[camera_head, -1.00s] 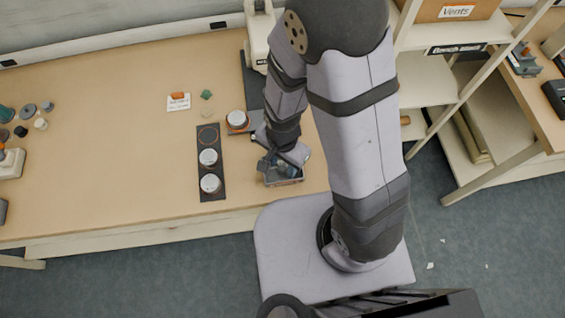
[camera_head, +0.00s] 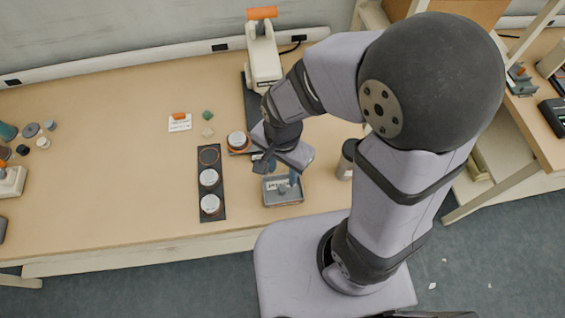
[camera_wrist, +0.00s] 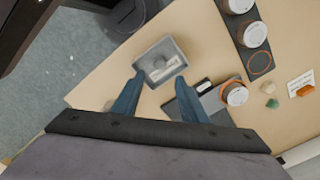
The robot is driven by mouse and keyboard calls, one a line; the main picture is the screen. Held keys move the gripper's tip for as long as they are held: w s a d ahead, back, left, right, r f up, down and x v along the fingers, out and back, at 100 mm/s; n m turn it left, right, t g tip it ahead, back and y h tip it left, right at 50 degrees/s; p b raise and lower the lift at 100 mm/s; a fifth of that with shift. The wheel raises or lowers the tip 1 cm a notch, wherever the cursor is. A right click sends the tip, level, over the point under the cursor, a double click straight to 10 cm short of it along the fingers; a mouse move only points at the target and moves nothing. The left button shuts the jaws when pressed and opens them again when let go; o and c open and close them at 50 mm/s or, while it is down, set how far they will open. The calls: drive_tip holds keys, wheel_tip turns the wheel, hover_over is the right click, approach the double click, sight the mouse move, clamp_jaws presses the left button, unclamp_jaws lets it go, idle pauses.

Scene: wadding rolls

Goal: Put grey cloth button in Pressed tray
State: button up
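The grey tray (camera_head: 296,196) with a white label stands at the bench's front edge; in the wrist view its rim (camera_wrist: 140,62) shows whole. A small grey round thing, which looks like the grey cloth button (camera_wrist: 158,62), lies inside the tray beside the label; it is small and partly unclear in the head view (camera_head: 283,188). My gripper (camera_wrist: 160,79) has its two blue fingers wide apart with nothing between them. In the head view my gripper (camera_head: 281,173) hangs just above the tray, apart from the button.
A dark strip (camera_head: 209,157) left of the tray holds two white-topped rolls and an empty ring. Another roll (camera_head: 237,140) stands beside the press (camera_head: 263,65). A white card (camera_head: 180,123) and a green piece (camera_head: 207,115) lie behind. A dark cylinder (camera_head: 347,160) stands right of the tray.

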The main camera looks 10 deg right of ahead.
drive_tip(key=shift+r, duration=1.35)
drive_tip(key=s+d+r+n, duration=0.1)
drive_tip(key=d+n, duration=0.8)
drive_tip(key=shift+s, duration=0.25)
